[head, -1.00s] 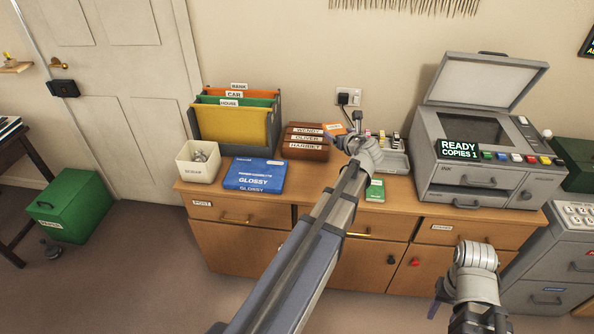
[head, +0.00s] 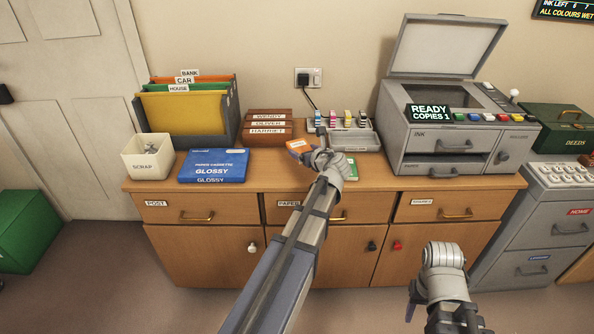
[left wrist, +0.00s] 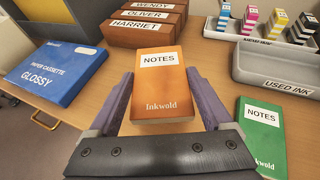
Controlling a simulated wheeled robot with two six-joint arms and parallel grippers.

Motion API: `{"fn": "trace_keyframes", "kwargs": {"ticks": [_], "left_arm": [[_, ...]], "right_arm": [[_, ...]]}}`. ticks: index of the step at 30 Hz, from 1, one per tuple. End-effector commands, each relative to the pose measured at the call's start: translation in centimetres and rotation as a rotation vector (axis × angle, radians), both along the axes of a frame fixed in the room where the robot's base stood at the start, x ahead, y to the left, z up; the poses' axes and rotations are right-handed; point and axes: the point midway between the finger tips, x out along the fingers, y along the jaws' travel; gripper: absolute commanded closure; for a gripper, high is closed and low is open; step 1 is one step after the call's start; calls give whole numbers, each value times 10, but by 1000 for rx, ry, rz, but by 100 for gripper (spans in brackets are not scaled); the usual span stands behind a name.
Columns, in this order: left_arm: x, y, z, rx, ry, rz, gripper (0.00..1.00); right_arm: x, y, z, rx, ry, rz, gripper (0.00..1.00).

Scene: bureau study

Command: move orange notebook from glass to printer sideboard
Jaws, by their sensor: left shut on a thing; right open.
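The orange notebook (head: 297,146), labelled NOTES, is between the fingers of my left gripper (head: 311,155). In the left wrist view the orange notebook (left wrist: 158,90) lies flat with its cover up, and the left gripper (left wrist: 161,78) is shut on its two sides. It is over the printer sideboard (head: 245,186), in front of the wooden name boxes; I cannot tell whether it touches the top. My right gripper (head: 411,304) is low in front of the sideboard, mostly hidden behind its own wrist, away from the notebook.
A green notebook (left wrist: 262,135) lies just right of my left gripper. The blue paper cassette (head: 214,166) is to the left, the wooden boxes (head: 268,125) behind. The ink tray (head: 355,140) and printer (head: 440,140) stand to the right. Bare wood shows between cassette and gripper.

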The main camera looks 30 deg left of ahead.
Motion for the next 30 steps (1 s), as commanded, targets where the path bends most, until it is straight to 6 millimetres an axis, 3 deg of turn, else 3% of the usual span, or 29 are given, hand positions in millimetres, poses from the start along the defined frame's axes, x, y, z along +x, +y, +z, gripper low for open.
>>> {"fn": "trace_keyframes", "kwargs": {"ticks": [1, 5, 13, 23, 30], "left_arm": [[0, 0, -17, 0, 0, 0, 74], [0, 0, -33, 0, 0, 0, 74], [0, 0, -36, 0, 0, 0, 74], [0, 0, -72, 0, 0, 0, 74], [0, 0, -70, 0, 0, 0, 74]], "right_arm": [[0, 0, -17, 0, 0, 0, 50], [0, 0, -33, 0, 0, 0, 50], [0, 0, -36, 0, 0, 0, 50], [0, 0, -72, 0, 0, 0, 50], [0, 0, -71, 0, 0, 0, 50]]}}
